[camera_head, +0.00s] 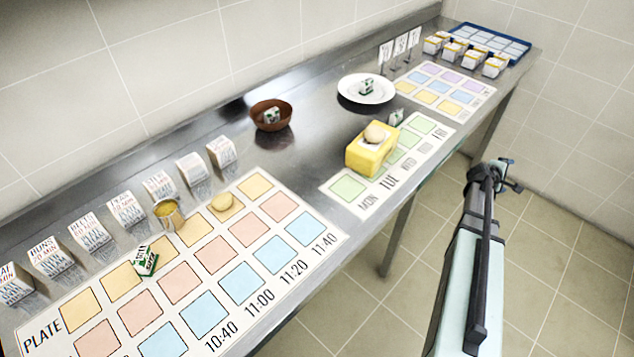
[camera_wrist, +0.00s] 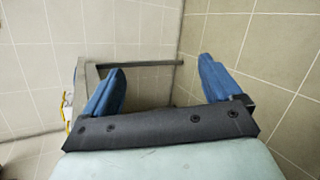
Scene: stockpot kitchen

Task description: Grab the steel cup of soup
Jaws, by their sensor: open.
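The steel cup of soup (camera_head: 168,214) stands upright at the back row of the large plate chart (camera_head: 333,237), on the left part of the steel counter. Its top shows yellowish soup. A round bun (camera_head: 222,202) sits just right of it. My gripper (camera_head: 503,174) is off the counter's front edge at the right, over the floor and far from the cup. In the wrist view my gripper (camera_wrist: 160,82) shows two blue fingers spread apart with nothing between them. The cup is not visible in the wrist view.
Several folded cards (camera_head: 126,209) stand behind the cup. A small green-and-white carton (camera_head: 146,261) lies left of it. A brown bowl (camera_head: 271,115), yellow block (camera_head: 370,150) and white plate (camera_head: 350,90) stand farther right. A blue tray (camera_head: 521,56) is at the far end.

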